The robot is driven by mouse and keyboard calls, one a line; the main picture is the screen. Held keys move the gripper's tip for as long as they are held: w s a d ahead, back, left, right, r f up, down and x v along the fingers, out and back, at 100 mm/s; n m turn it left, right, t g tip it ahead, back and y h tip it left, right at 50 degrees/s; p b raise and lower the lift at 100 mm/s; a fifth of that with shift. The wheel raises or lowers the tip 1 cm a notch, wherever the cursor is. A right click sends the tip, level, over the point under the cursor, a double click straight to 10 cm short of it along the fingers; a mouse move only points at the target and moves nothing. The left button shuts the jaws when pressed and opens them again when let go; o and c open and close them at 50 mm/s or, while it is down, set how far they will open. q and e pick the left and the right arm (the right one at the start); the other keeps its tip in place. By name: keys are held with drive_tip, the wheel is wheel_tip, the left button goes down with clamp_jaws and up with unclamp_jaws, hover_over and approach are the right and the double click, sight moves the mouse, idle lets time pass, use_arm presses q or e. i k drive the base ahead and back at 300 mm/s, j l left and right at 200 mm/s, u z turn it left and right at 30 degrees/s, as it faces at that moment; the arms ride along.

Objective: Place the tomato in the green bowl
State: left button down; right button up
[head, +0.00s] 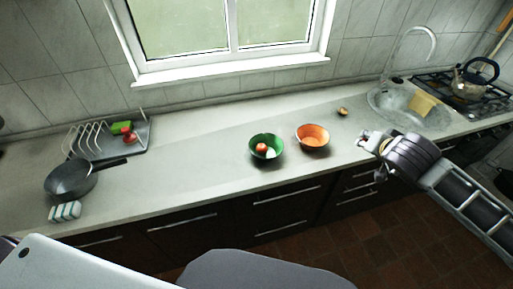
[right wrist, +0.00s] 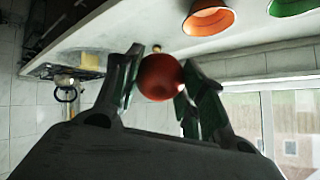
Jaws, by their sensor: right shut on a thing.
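My right gripper (head: 370,156) is over the counter's front edge, right of the orange bowl. In the right wrist view, which is upside down, this gripper (right wrist: 162,78) is shut on a round red tomato (right wrist: 160,79). The head view does not clearly show the held tomato. The green bowl (head: 278,153) stands upright on the counter, left of the gripper and apart from it. A red round thing (head: 262,147) and a pale thing lie inside it. The bowl is partly visible in the right wrist view (right wrist: 290,7). My left gripper is not in view.
An orange bowl (head: 313,137) stands between the gripper and the green bowl. A small brownish item (head: 343,111) lies behind. The sink (head: 380,98) and a kettle (head: 470,88) are at right. A pan (head: 70,181), sponge (head: 65,211) and dish rack (head: 137,140) are at left.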

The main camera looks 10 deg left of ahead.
sight(271, 156)
drive_tip(key=k+j, duration=0.1)
drive_tip(key=j, duration=0.25)
drive_tip(key=j+z, duration=0.1)
drive_tip(key=j, duration=0.2)
drive_tip(key=k+j, duration=0.15)
drive_tip(key=j, duration=0.2)
drive_tip(key=i+j+z, duration=0.1)
drive_tip(key=j, duration=0.5)
drive_tip(key=j+z, duration=0.1)
drive_tip(key=j, duration=0.5)
